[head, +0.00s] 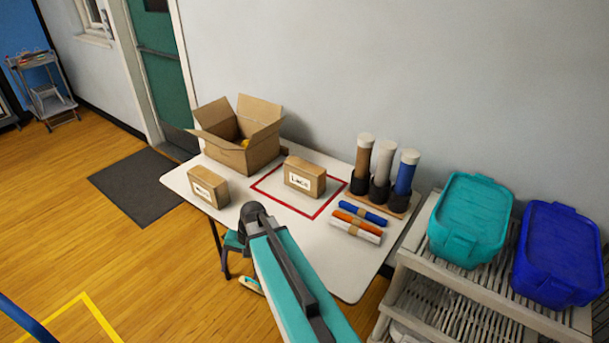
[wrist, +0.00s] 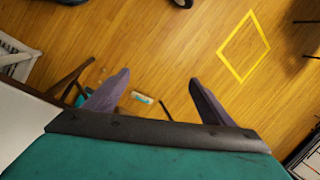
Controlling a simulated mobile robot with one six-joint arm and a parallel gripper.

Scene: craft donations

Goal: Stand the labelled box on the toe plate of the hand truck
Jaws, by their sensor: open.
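Two closed cardboard boxes with white labels stand on the white table in the head view. One box (head: 304,178) is inside a red outlined square, and its label seems to read "Lace". The other box (head: 208,187) is at the table's left edge, its label too small to read. My gripper (wrist: 160,77) is open and empty in the wrist view, its two dark fingers apart above the floor beside the table. It is hidden behind my arm in the head view. No hand truck shows clearly; a blue tube (head: 22,315) at the lower left may belong to it.
The table (head: 345,262) also holds an open carton (head: 262,152), several tubes in a stand (head: 385,198) and rolls (head: 357,215). A shelf rack (head: 420,262) with lidded bins stands right. A teal stool is below. A yellow floor outline (wrist: 243,45) encloses bare floor.

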